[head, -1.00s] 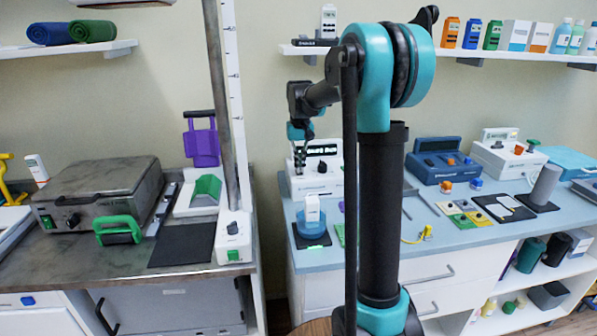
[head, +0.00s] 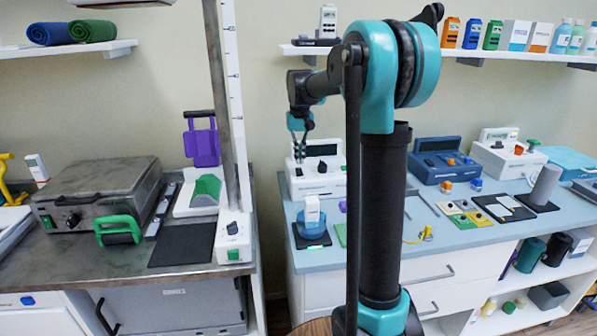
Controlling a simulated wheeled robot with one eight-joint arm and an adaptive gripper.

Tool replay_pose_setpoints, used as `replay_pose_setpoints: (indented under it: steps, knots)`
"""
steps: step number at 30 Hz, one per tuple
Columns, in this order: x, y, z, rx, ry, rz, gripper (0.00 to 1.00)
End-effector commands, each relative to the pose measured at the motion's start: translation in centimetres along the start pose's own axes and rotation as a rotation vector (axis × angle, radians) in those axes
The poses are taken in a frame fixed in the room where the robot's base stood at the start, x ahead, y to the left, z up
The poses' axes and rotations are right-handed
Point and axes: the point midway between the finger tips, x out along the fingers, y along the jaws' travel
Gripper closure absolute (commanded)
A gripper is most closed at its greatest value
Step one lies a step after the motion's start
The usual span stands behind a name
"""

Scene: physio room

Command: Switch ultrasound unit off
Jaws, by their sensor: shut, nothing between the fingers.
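A white unit (head: 325,181) with a dark knob and a tilted display (head: 322,150) stands at the left of the blue-grey counter; I take it for the ultrasound unit, though its label is too small to read. Its display is dark, with no bright digits. My gripper (head: 299,158) is shut and empty, pointing down at the left part of this unit's front. I cannot tell whether the fingertips touch it. The switch itself is too small to make out or hidden behind the fingers.
A blue unit (head: 443,163) and another white unit (head: 506,158) stand further right. A blue holder with a white-topped item (head: 311,221) stands in front of the unit. A tall column (head: 232,130) rises to the left. My arm hides part of the counter.

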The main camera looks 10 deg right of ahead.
Motion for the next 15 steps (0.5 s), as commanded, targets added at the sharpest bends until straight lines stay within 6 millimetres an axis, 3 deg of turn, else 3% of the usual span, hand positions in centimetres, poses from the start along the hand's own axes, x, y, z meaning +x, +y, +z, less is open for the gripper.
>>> replay_pose_setpoints:
  steps: [15]
  knots:
    - [-3.2, 0.0, 0.0, 0.000, 0.000, 0.000, 1.00]
